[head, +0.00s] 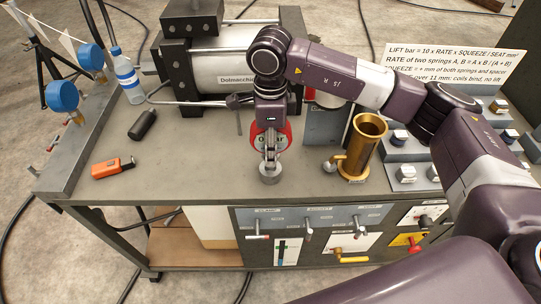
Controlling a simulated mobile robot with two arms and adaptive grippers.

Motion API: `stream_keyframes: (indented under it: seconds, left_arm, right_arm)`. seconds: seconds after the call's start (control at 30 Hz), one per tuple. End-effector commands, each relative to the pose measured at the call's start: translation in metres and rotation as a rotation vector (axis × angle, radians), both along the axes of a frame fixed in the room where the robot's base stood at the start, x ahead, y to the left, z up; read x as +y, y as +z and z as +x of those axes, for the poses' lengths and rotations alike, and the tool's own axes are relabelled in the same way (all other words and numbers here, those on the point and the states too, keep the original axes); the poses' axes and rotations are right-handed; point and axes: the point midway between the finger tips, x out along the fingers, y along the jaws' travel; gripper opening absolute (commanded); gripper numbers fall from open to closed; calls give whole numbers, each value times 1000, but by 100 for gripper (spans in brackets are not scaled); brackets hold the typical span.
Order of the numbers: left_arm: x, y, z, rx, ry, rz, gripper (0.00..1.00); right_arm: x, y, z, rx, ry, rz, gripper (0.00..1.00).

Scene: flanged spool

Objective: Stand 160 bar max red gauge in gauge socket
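A red-rimmed gauge (286,134) is upright over the bench, with its dial partly hidden by my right gripper. My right gripper (270,158) points straight down in front of the dial, and its fingers look shut on the gauge low down. Directly below the fingertips is a short round grey metal piece (270,174) on the bench, which looks like the gauge socket. I cannot tell whether the gauge's stem is inside it or just above it. The writing on the dial is too small to read. My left gripper is not in view.
A brass cylinder (362,150) with a side tap stands close on the right. Two blue gauges (62,95), a water bottle (128,78), a black cylinder (143,125) and an orange tool (107,168) are on the left. The bench (200,165) is clear left of the gripper.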

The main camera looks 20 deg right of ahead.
Motion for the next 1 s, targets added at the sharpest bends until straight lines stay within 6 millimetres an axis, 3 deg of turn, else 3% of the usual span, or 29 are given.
stream_keyframes:
  seconds: [0.37,0.7,0.73,0.87,1.0]
  left_arm:
    - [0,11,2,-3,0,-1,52]
    - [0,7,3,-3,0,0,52]
    - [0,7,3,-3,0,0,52]
    - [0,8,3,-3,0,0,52]
    - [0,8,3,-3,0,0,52]
  right_arm:
    - [0,-41,0,1,-1,0,0]
    - [0,-46,0,-2,0,0,0]
    - [0,-46,0,0,0,0,36]
    - [0,-46,0,0,0,-1,50]
    - [0,-46,0,0,0,-1,52]
